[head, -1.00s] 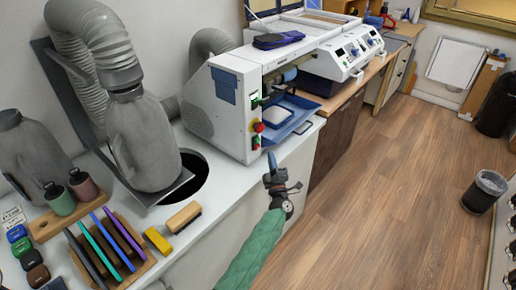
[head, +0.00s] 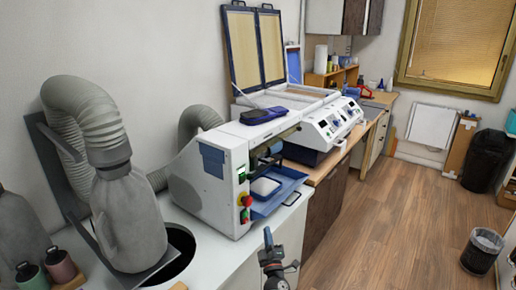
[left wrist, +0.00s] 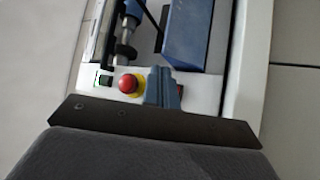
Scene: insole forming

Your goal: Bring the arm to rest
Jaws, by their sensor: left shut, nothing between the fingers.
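My left gripper (head: 268,240) is low in the middle of the head view, in front of the white bench. It is shut and empty, with its fingertips pointing up. The white forming machine (head: 212,180) stands on the bench just beyond it. In the left wrist view, the shut fingers (left wrist: 162,90) appear beside the red button (left wrist: 128,84) on its yellow ring. I cannot tell whether they touch the machine. My right gripper is in neither view.
A blue tray (head: 285,190) with a white pad juts from the machine's front. A grey duct and canister (head: 125,220) stand at the left beside a round hole. A waste bin (head: 482,250) stands on the wooden floor (head: 400,225), which is otherwise largely open.

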